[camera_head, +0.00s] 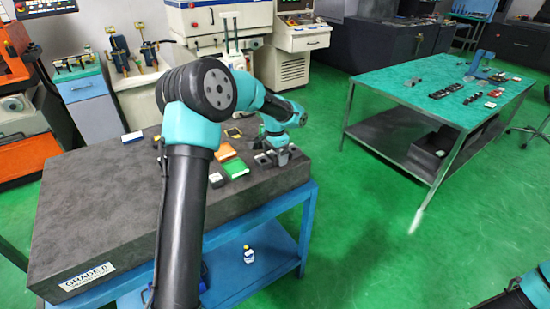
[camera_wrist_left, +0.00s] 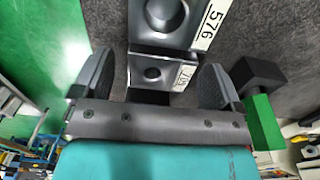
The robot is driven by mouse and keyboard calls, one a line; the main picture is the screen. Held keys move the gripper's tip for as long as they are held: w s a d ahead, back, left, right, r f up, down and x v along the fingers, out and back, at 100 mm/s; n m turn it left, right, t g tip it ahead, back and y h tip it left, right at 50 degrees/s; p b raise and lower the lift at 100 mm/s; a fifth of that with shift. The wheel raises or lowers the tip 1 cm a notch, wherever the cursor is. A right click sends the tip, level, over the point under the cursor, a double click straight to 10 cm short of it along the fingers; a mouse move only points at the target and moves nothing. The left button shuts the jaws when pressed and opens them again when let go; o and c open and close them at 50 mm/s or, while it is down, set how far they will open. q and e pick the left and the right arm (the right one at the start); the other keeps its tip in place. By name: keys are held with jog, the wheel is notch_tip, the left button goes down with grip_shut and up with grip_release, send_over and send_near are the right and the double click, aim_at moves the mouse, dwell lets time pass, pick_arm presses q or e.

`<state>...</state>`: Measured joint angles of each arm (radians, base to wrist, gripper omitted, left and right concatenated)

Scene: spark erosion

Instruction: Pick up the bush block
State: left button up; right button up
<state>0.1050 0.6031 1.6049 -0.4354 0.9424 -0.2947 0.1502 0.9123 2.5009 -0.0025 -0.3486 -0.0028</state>
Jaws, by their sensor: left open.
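Two grey metal blocks with round bores lie on the dark granite plate. In the left wrist view, the smaller bored block (camera_wrist_left: 160,72), with a small number label, sits between the fingers of my left gripper (camera_wrist_left: 156,84). A larger bored block (camera_wrist_left: 166,18), labelled 576, lies just beyond it. I cannot tell for sure which is the bush block. My left gripper is open and straddles the smaller block, with gaps visible on both sides. In the head view, my left gripper (camera_head: 277,155) is low at the plate's right end, and the blocks are small and partly hidden there.
The granite plate (camera_head: 90,220) rests on a blue stand. An orange box (camera_head: 224,152) and a green box (camera_head: 236,167) lie left of the gripper. In the wrist view, a black and green object (camera_wrist_left: 262,95) is close to the right finger. A green-topped table (camera_head: 425,85) stands apart.

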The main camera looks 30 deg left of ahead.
pick_arm(q)
jog(key=c, duration=1.3)
